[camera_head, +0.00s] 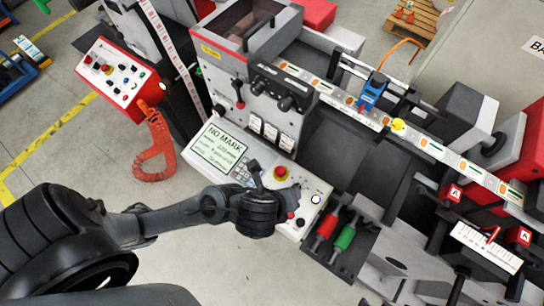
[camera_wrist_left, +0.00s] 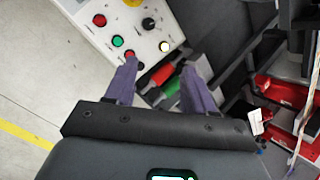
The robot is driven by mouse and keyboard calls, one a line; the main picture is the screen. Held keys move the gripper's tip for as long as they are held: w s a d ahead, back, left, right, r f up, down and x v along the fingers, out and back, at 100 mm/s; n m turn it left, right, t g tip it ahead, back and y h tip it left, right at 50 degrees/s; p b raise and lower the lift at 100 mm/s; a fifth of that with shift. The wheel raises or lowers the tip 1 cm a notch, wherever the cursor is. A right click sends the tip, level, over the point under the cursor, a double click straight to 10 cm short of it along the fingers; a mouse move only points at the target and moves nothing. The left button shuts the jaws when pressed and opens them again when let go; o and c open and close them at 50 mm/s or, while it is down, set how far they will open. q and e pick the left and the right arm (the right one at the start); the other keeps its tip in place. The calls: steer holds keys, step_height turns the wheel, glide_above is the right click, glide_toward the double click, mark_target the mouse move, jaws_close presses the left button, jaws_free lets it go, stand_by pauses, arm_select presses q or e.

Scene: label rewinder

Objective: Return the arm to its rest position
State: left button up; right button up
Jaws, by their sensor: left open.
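My left arm reaches in from the left in the head view. Its gripper (camera_head: 277,184) is over the right part of the label rewinder's control panel (camera_head: 228,178). In the left wrist view the two purple-grey fingers (camera_wrist_left: 160,70) are apart with nothing held between them. The panel's buttons (camera_wrist_left: 118,41) lie beyond the left finger, and the red and green handles (camera_wrist_left: 163,75) show beyond and between the fingers. The arm covers part of the panel in the head view. My right gripper is not in either view.
The panel display (camera_head: 219,149) reads "NO MARK". A red-topped emergency button (camera_head: 281,172) and a lit button (camera_head: 315,199) sit near the gripper. A red control box (camera_head: 117,78) with a coiled orange cable (camera_head: 155,150) stands left. Open floor (camera_head: 75,150) lies left of the machine.

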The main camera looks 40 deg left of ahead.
arm_select(q)
steer(key=shift+s+a+n, duration=0.3)
steer(key=shift+s, duration=0.05)
stand_by(0.3)
steer(key=s+a+n+g+p, duration=0.2)
steer(key=s+n+g+p, duration=0.15)
steer(key=s+p, duration=0.2)
steer(key=a+n+p, duration=0.1)
steer(key=a+n, duration=0.6)
steer(key=n, duration=1.2)
steer(key=shift+w+f+t+h, duration=0.2)
steer(key=shift+f+t+h, duration=0.15)
steer(key=shift+t+h, duration=0.1)
